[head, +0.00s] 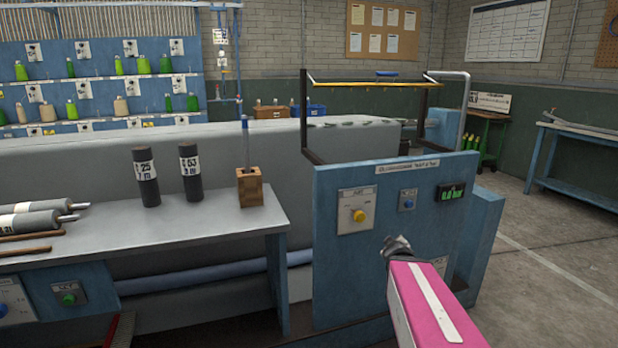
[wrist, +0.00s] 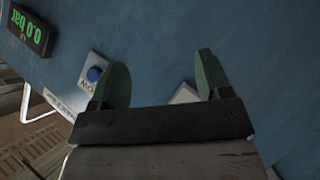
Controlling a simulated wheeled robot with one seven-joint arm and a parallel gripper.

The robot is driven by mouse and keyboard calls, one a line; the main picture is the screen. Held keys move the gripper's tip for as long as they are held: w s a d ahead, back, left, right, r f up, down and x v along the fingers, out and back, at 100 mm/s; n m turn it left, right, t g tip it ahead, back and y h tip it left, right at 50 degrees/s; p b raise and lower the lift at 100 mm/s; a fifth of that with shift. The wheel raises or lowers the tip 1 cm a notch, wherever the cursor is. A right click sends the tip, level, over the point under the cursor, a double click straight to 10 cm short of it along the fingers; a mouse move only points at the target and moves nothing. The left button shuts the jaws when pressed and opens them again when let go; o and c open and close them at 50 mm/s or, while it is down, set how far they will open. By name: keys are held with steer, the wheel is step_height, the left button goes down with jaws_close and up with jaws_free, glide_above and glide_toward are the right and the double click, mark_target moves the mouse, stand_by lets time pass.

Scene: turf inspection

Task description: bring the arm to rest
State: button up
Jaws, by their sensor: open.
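My gripper (wrist: 160,80) is open in the wrist view, with two green fingers apart and nothing between them. It faces the blue control panel (wrist: 195,25). In the head view my pink arm reaches in from the lower right, and its grey end is in front of the lower part of the panel (head: 335,270); the fingers are hard to make out there. A blue button (wrist: 93,74) shows beside the left finger in the wrist view. A pale plate is partly hidden behind the right finger.
The panel carries a yellow knob (head: 358,216) and a green display (head: 451,192), which reads 0.0 bar in the wrist view. At left, a grey bench (head: 110,240) holds two dark cylinders, a wooden block (head: 249,187) and grey rollers. Open floor (head: 550,240) lies at right.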

steer(key=s+a+f+m+g+y, duration=0.3)
steer(key=s+a+f+m+g, duration=0.3)
steer(key=s+a+f+g, duration=0.6)
steer(key=s, duration=0.3)
steer(key=shift+s+a+f+y, duration=0.15)
steer(key=shift+s+a+y, duration=0.15)
steer(key=shift+s+a, duration=0.1)
steer(key=shift+d, duration=0.1)
steer(key=shift+r, duration=0.3)
steer(key=shift+c, duration=0.4)
